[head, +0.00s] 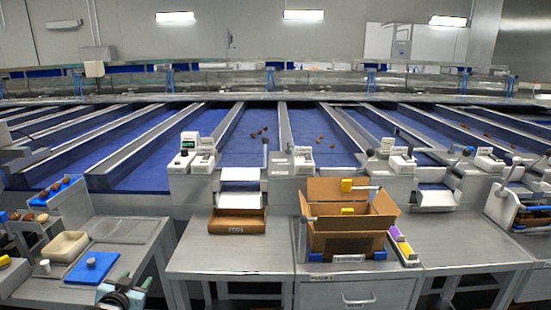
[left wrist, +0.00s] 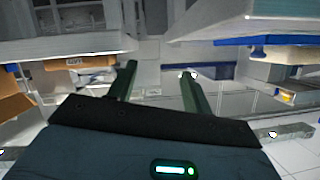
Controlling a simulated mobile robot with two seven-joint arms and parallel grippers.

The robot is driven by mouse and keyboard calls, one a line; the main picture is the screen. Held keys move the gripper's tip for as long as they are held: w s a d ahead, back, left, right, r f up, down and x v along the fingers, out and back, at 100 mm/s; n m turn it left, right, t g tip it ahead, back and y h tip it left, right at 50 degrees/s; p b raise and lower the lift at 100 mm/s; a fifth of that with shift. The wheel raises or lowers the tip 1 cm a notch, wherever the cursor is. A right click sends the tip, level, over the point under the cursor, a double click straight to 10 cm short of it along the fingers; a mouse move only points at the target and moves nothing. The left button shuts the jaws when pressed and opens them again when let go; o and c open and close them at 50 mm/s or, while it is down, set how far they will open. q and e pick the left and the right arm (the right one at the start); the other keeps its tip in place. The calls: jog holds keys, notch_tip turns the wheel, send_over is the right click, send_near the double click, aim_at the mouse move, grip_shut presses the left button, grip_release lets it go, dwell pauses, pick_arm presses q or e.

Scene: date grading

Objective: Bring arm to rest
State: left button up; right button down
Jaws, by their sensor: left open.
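My left gripper (head: 128,290) shows at the bottom left edge of the head view, low in front of the left side table (head: 150,232). Its lower part is cut off by the frame. In the left wrist view my left gripper (left wrist: 160,82) has its two dark green fingers apart, with nothing between them. My right gripper is in neither view.
The side table holds a blue board (head: 78,275) and a cream tray (head: 65,247). An open cardboard box (head: 345,243) and a brown tray (head: 237,222) stand on the middle bench (head: 230,256). Blue sorting lanes with several dates lie behind. The bench's left front is clear.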

pick_arm(q)
jog(key=s+d+f+g+h, duration=0.1)
jog(key=s+d+f, duration=0.35)
jog(key=s, duration=0.25)
jog(key=s+d+f+m+g, duration=0.1)
jog(key=s+d+f, duration=0.2)
jog(key=s+f, duration=0.4)
jog(key=s+d+f+h, duration=0.1)
jog(key=s+d+f, duration=0.35)
jog(key=s, duration=0.35)
jog(key=s+d+f+g, duration=0.1)
jog(key=s+d, duration=0.2)
jog(key=s, duration=0.8)
jog(key=s+d+f+n+g+h, duration=0.1)
jog(key=s+d+f+g, duration=0.1)
jog(key=s, duration=1)
jog(key=shift+d, duration=0.7)
